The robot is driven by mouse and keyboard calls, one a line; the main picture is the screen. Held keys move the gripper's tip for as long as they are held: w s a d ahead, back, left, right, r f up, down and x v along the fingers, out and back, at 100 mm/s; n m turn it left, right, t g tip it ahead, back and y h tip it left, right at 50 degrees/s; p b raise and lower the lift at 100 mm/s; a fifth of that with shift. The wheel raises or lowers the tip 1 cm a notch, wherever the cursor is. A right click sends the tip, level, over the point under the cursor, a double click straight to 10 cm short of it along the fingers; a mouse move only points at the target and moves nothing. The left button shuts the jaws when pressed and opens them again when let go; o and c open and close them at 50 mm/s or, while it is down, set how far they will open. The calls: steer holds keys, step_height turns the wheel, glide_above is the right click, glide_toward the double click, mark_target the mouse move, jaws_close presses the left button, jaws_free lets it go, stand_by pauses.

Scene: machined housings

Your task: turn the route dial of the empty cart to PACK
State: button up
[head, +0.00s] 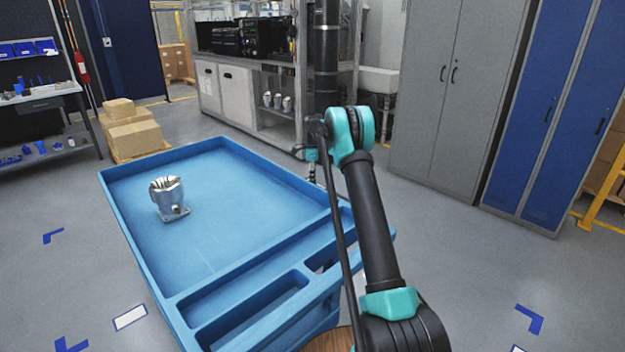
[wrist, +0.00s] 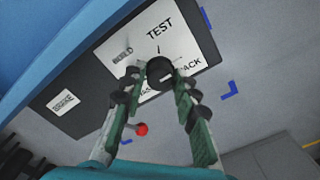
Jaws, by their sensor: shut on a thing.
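The route dial is a dark round knob (wrist: 160,68) on a pale plate (wrist: 190,36) in the wrist view. TEST is readable above the knob and part of PACK to its right; another word to the left is blurred. My gripper (wrist: 161,76) is shut on the knob, one finger on each side. A short dark mark points from the knob side towards TEST; I cannot tell the knob's exact setting. The blue cart (head: 225,246) fills the middle of the head view. A metal housing (head: 169,198) stands on its top, so this cart is not bare. The dial is hidden in the head view.
A red ball knob (wrist: 141,129) and a small white label (wrist: 62,101) show near the dial. Grey cabinets (head: 455,90) and blue lockers (head: 545,110) stand at the right. Cardboard boxes (head: 135,138) sit behind the cart. Floor right of the cart is clear.

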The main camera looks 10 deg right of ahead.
steer(key=o, duration=1.2)
steer(key=shift+c, duration=0.2)
step_height(320, 180, up, 12)
